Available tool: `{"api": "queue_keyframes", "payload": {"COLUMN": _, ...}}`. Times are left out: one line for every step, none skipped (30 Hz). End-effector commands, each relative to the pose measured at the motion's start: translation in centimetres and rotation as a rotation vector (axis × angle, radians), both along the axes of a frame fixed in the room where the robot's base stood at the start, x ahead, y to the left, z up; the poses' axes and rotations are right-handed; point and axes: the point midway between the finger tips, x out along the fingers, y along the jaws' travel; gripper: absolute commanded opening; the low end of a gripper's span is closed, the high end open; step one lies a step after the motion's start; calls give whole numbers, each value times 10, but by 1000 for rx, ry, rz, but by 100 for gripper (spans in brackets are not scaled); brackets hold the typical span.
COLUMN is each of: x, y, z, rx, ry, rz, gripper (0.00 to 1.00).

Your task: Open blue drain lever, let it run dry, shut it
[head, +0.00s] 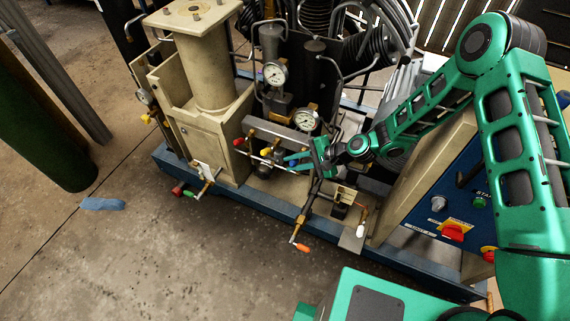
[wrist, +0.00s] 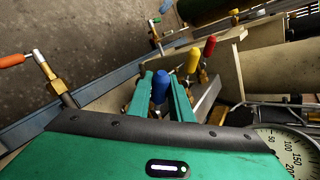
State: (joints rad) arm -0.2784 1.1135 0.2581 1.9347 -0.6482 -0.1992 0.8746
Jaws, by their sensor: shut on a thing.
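The blue drain lever (wrist: 161,88) stands between my two fingers in the wrist view, its rounded grip showing between the tips. My gripper (wrist: 162,80) is shut on it. In the head view my gripper (head: 294,160) reaches in from the right to the valve row at the middle of the compressor; the blue lever is hard to make out there. The lever's lower end and valve body are mostly hidden behind the fingers. No running liquid can be made out in either view.
A yellow lever (wrist: 194,56) and a red lever (wrist: 209,46) stand close beside the blue one. An orange-tipped lever (head: 302,248) juts out in front. Pressure gauges (head: 274,74) sit above the valves. A blue cloth-like thing (head: 102,204) lies on the open floor.

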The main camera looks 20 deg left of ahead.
Motion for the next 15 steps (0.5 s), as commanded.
{"api": "queue_keyframes", "payload": {"x": 3, "y": -4, "z": -1, "rx": -3, "ry": 6, "rz": -7, "gripper": 0}}
{"api": "queue_keyframes", "payload": {"x": 3, "y": -5, "z": 0, "rx": -2, "ry": 8, "rz": -7, "gripper": 0}}
{"api": "queue_keyframes", "payload": {"x": 4, "y": -5, "z": 0, "rx": -2, "ry": 9, "rz": -9, "gripper": 0}}
{"api": "queue_keyframes", "payload": {"x": 4, "y": -5, "z": 0, "rx": -2, "ry": 10, "rz": -10, "gripper": 0}}
{"api": "queue_keyframes", "payload": {"x": 4, "y": -5, "z": 0, "rx": -2, "ry": 10, "rz": -10, "gripper": 0}}
{"api": "queue_keyframes", "payload": {"x": 4, "y": -6, "z": 0, "rx": -1, "ry": 9, "rz": -11, "gripper": 0}}
{"api": "queue_keyframes", "payload": {"x": 5, "y": -6, "z": 0, "rx": -1, "ry": 9, "rz": -11, "gripper": 0}}
{"api": "queue_keyframes", "payload": {"x": 5, "y": -6, "z": 0, "rx": -1, "ry": 9, "rz": -11, "gripper": 0}}
{"api": "queue_keyframes", "payload": {"x": 5, "y": -6, "z": 0, "rx": 0, "ry": 9, "rz": -11, "gripper": 0}}
{"api": "queue_keyframes", "payload": {"x": 5, "y": -6, "z": 0, "rx": -1, "ry": 9, "rz": -12, "gripper": 0}}
{"api": "queue_keyframes", "payload": {"x": 6, "y": -6, "z": 1, "rx": 0, "ry": 8, "rz": -12, "gripper": 0}}
{"api": "queue_keyframes", "payload": {"x": 6, "y": -6, "z": 1, "rx": 1, "ry": 7, "rz": -12, "gripper": 0}}
{"api": "queue_keyframes", "payload": {"x": 6, "y": -6, "z": 1, "rx": 0, "ry": 7, "rz": -13, "gripper": 0}}
{"api": "queue_keyframes", "payload": {"x": 6, "y": -6, "z": 1, "rx": 0, "ry": 7, "rz": -13, "gripper": 0}}
{"api": "queue_keyframes", "payload": {"x": 7, "y": -6, "z": 1, "rx": 0, "ry": 6, "rz": -14, "gripper": 26}}
